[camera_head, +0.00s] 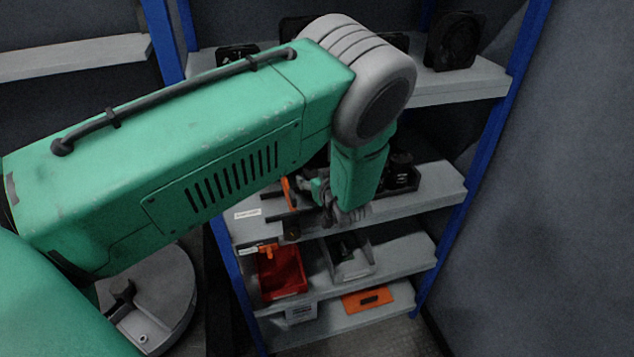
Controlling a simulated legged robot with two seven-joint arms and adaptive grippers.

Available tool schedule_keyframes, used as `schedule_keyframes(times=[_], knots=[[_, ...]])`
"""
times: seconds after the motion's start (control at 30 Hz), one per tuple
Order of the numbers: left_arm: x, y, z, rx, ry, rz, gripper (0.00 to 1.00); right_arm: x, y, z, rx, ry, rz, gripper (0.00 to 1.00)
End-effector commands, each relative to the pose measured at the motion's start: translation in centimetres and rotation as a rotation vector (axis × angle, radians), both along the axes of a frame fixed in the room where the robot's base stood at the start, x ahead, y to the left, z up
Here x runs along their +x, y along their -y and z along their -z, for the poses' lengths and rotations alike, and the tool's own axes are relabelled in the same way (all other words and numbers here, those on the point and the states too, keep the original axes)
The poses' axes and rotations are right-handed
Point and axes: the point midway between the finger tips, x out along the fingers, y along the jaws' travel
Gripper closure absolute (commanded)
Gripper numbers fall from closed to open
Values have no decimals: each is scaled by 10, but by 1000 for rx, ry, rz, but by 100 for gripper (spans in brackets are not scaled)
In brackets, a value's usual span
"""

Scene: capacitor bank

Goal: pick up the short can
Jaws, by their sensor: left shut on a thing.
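My left gripper (302,212) hangs below my green left arm, in front of the middle shelf (410,200). It is shut on a small dark thing. I take this to be the short can (291,230), a short dark cylinder by the fingers at the shelf's front edge. It is small and partly covered, so its exact fit between the fingers and whether it touches the shelf cannot be told. My right gripper is not in view.
A dark tray with black round parts (401,168) stands right of the wrist on the middle shelf. Below are a red bin (281,272), a grey bin (347,258) and an orange flat item (367,301). Blue posts (484,165) flank the shelves. A black fan-like part (455,42) stands above.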

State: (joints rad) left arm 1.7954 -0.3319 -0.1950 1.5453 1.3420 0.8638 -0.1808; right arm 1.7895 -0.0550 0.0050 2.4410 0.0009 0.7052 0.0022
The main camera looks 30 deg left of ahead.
Motion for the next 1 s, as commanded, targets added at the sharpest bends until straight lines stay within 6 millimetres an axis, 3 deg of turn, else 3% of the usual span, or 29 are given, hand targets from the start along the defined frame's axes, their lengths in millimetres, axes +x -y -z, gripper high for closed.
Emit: schedule_keyframes(times=[0.37, 0.7, 1.0], knots=[[-3, 4, 3, -12, -13, 8, 92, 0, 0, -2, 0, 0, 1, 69], [-4, 6, -38, -6, -5, 8, 92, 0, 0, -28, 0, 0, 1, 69], [-42, 57, -37, -4, -6, 12, 92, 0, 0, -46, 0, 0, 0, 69]])
